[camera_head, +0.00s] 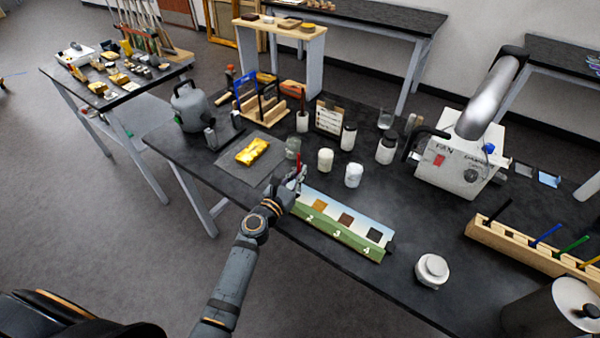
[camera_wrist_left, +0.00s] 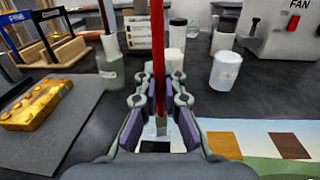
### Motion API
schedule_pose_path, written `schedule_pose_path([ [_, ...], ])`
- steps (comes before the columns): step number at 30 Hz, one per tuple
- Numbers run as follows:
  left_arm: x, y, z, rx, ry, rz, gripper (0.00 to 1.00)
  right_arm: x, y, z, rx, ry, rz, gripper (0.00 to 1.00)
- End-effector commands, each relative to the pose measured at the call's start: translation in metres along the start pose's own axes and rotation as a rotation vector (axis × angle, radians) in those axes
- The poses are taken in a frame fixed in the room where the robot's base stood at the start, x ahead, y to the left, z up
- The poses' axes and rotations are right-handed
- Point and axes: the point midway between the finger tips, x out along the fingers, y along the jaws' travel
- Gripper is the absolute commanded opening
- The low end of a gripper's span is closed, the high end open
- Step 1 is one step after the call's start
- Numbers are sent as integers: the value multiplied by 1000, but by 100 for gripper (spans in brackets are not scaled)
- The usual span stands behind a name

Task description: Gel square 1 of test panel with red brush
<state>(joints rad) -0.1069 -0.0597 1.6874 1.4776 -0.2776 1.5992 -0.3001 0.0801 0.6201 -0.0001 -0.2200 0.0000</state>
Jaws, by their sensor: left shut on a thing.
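The test panel (camera_head: 335,232) lies flat near the front edge of the bench, with a green strip numbered 2, 3 and 4 and brown to dark squares above the numbers. Its left end, where square 1 would be, is covered by my left gripper (camera_head: 297,181) in the head view. The left gripper is shut on the red brush (camera_head: 298,162), whose handle stands upright between the fingers in the wrist view (camera_wrist_left: 158,50). The panel also shows at the lower right of the wrist view (camera_wrist_left: 260,128). My right gripper is not in view.
A gold fragment (camera_head: 252,151) lies on a grey mat left of the panel. A glass jar (camera_head: 293,147) and white jars (camera_head: 354,175) stand behind the gripper. A fan unit (camera_head: 455,165), wooden rack (camera_head: 483,232) and white pot (camera_head: 432,270) are to the right.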

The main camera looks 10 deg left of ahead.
Motion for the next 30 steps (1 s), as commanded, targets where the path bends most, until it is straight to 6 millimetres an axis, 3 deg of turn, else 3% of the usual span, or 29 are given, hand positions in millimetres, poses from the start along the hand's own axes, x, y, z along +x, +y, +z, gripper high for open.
schedule_pose_path([
  [12, 2, 21, -2, 0, 1, 1, 0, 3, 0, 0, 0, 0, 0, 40],
  [30, 0, -6, 0, -2, 0, 0, 0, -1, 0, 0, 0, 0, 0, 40],
])
